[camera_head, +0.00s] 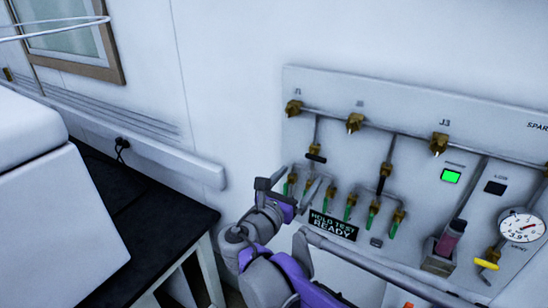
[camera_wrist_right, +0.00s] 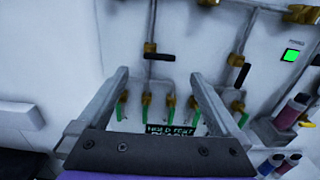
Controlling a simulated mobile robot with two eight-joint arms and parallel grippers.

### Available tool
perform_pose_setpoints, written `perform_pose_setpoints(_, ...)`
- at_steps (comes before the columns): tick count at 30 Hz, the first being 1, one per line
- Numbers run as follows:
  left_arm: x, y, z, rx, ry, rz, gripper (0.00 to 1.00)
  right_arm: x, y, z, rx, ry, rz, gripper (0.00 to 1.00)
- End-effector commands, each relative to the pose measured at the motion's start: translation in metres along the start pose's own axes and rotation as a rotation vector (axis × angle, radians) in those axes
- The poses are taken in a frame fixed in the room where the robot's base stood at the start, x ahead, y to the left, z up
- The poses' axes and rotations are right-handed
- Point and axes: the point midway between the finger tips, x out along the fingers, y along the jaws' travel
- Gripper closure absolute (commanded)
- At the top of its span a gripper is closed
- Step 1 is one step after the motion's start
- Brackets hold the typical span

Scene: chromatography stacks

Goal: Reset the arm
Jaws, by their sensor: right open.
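My right arm, purple and grey, rises from the bottom of the head view. Its gripper (camera_head: 320,186) is in front of the lower left of the wall panel. In the right wrist view the two grey fingers of the right gripper (camera_wrist_right: 160,75) stand wide apart with nothing between them. Behind them are brass valves with green handles (camera_wrist_right: 146,105) and dark-handled valves above. I cannot tell whether the fingers touch the panel. My left gripper is not in view.
The panel (camera_head: 400,90) carries brass fittings, pipes, a lit green indicator (camera_head: 451,176), a gauge (camera_head: 521,226), a yellow-handled valve (camera_head: 487,264) and a "HOLD TEST READY" display (camera_head: 332,225). A black bench (camera_head: 130,215) and a white machine (camera_head: 60,220) stand left.

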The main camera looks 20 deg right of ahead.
Motion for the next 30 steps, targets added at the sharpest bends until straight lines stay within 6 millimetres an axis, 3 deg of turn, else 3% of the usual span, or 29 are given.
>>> perform_pose_setpoints(5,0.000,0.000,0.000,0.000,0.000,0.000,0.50,0.000,-0.006,-0.006,0.036,0.027,-0.006,0.00)
perform_pose_setpoints(8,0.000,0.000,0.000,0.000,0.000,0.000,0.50,0.000,-0.027,-0.030,0.173,0.126,-0.034,0.00)
perform_pose_setpoints(11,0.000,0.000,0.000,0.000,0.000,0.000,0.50,-0.009,-0.060,-0.071,0.430,0.294,-0.107,0.00)
perform_pose_setpoints(15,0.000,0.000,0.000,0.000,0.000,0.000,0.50,-0.043,-0.104,-0.141,0.894,0.553,-0.300,0.00)
perform_pose_setpoints(21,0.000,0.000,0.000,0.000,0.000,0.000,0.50,-0.115,-0.134,-0.218,1.553,0.834,-0.714,0.00)
perform_pose_setpoints(25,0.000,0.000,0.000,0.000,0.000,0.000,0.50,-0.157,-0.136,-0.246,1.882,0.938,-1.000,0.00)
perform_pose_setpoints(30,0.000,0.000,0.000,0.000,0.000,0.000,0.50,-0.186,-0.133,-0.260,2.111,0.993,-1.249,0.00)
